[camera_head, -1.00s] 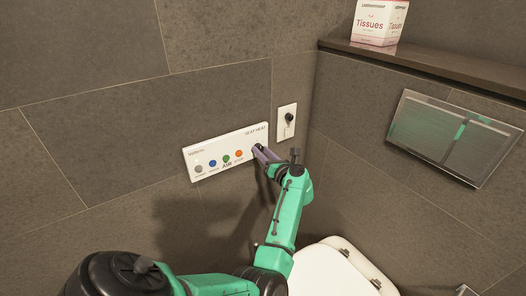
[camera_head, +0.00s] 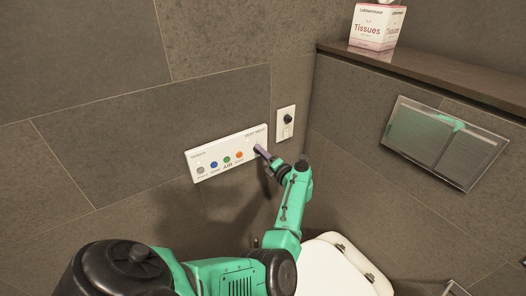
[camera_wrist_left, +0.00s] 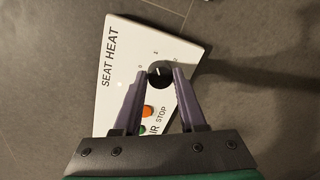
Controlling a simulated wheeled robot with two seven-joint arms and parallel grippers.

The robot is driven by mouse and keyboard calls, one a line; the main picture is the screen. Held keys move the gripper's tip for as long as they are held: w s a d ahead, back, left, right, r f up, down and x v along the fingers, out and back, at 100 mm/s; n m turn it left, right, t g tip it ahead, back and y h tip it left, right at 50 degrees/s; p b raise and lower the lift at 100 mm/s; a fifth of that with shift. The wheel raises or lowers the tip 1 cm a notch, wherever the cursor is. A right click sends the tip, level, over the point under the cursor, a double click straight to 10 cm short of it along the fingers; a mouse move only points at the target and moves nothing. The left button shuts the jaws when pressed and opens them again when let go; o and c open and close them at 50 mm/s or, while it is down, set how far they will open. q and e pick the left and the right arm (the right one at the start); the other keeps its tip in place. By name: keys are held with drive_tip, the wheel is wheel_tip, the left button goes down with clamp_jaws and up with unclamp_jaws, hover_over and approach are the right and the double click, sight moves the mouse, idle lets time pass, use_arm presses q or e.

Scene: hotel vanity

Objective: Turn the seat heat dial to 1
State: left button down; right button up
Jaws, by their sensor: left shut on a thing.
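The white wall panel (camera_head: 205,165) carries the words SEAT HEAT at its right end. In the left wrist view the seat heat dial (camera_wrist_left: 159,69) is a black round knob with a light pointer mark. My left gripper (camera_head: 258,150) reaches the panel's right end. Its two purple fingers are shut on the dial, one on each side, as the left wrist view shows. In the head view the fingers hide most of the dial. My right gripper is not in view.
Grey, blue, green and orange buttons (camera_head: 239,155) line the panel left of the dial. A white plate with a black knob (camera_head: 287,119) is on the wall to the right. A toilet lid (camera_head: 335,270) lies below, and a tissue box (camera_head: 377,27) stands on the ledge.

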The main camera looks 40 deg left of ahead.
use_arm(q)
drive_tip(key=shift+s+a+m, duration=0.1)
drive_tip(key=shift+a+m, duration=0.05)
drive_tip(key=shift+m, duration=0.35)
drive_tip(key=shift+c, duration=2.3)
unclamp_jaws()
drive_tip(key=shift+a, duration=0.1)
